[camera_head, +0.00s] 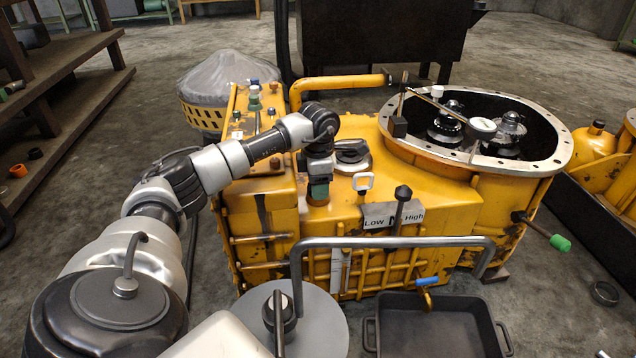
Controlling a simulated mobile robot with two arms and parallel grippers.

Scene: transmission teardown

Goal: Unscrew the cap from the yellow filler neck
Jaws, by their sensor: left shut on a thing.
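The yellow transmission housing (330,240) stands in the middle of the view. My left arm reaches in from the left, and its gripper (318,192) points down at the yellow filler neck (318,201) on the top of the housing, left of the Low/High plate. My left gripper is shut on the cap at the top of the neck. The cap is mostly hidden by the fingers, so I cannot tell whether it still sits on the neck or is loose. My right gripper is not in view.
A black-knobbed lever (402,196) rises by the Low/High plate (379,216). The open round bell (545,166) is at right. A black tray (436,330) lies in front.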

